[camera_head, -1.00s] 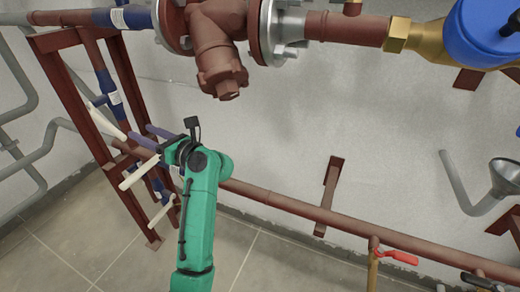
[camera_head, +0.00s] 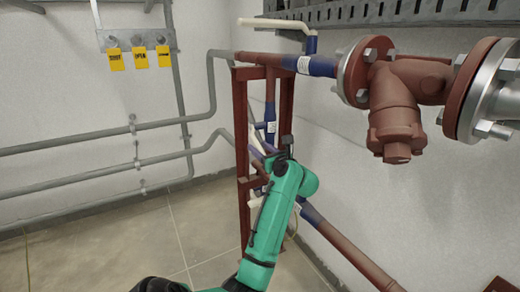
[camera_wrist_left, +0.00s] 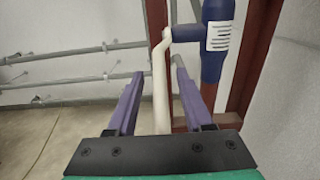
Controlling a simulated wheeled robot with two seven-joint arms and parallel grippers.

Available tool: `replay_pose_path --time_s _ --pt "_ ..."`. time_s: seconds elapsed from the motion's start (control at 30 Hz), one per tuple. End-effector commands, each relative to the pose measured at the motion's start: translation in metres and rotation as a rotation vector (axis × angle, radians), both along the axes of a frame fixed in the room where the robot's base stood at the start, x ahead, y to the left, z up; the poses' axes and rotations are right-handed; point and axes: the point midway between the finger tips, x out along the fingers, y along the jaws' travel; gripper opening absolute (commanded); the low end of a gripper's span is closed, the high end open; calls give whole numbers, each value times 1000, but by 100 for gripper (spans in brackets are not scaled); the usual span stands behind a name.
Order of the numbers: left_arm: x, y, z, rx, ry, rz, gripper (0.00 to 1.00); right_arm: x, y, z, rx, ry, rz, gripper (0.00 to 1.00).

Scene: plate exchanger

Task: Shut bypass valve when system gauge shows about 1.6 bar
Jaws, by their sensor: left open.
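A valve with a blue body and white label (camera_wrist_left: 219,40) sits on the red vertical pipe. It also shows in the head view (camera_head: 271,127). Its cream lever (camera_wrist_left: 160,100) hangs down in the left wrist view. My left gripper (camera_wrist_left: 160,76) has its two purple fingers apart, one on each side of the lever, with gaps visible. In the head view my green forearm partly hides this gripper and the lower valves. Another cream lever (camera_head: 275,24) lies across the top at a blue stem. No gauge shows. My right gripper is not in view.
A red steel frame (camera_head: 242,150) stands around the pipes, close to my left gripper. A brown strainer (camera_head: 397,110) with flanges hangs at the right. Grey pipes (camera_head: 90,142) run along the left wall below yellow tags (camera_head: 140,58). The floor at the left is clear.

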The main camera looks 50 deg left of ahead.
Motion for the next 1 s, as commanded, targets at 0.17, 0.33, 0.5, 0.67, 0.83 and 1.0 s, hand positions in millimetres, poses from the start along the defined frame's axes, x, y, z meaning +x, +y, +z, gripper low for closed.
replay_pose_path --time_s 0.17,0.33,0.5,0.67,0.83,1.0 --pt "0 2 0 0 -1 0 51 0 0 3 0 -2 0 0" --pt "0 2 0 0 0 0 13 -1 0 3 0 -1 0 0" --pt "0 1 0 0 0 0 0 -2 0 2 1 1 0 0" --pt "0 1 0 0 0 0 0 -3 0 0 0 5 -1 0" --pt "0 1 0 0 0 0 0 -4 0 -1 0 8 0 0" --pt "0 1 0 0 0 0 0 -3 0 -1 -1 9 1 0"
